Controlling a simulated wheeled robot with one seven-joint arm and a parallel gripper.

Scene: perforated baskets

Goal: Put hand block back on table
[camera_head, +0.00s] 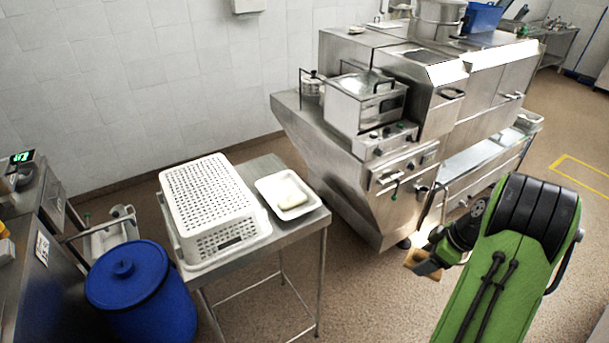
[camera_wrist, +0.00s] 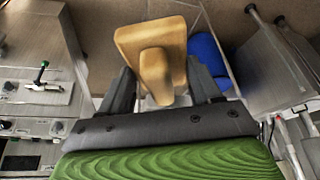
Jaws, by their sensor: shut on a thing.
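The hand block (camera_wrist: 150,42) is a tan wooden-looking piece with a raised knob, seen close up in the wrist view. My gripper (camera_wrist: 162,88) is shut on the knob, one dark finger at each side. In the head view, the block (camera_head: 417,260) shows small and partly hidden at my gripper (camera_head: 430,266), in front of the steel cooking unit and off to the right of the table. The steel table (camera_head: 312,217) stands left of centre, apart from my gripper.
A white perforated basket (camera_head: 212,195) lies upside down on the table, beside a white tray (camera_head: 265,188) with a pale block in it. A blue lidded bin (camera_head: 145,290) stands at the table's left. The steel cooking unit (camera_head: 325,155) stands behind and right of the table.

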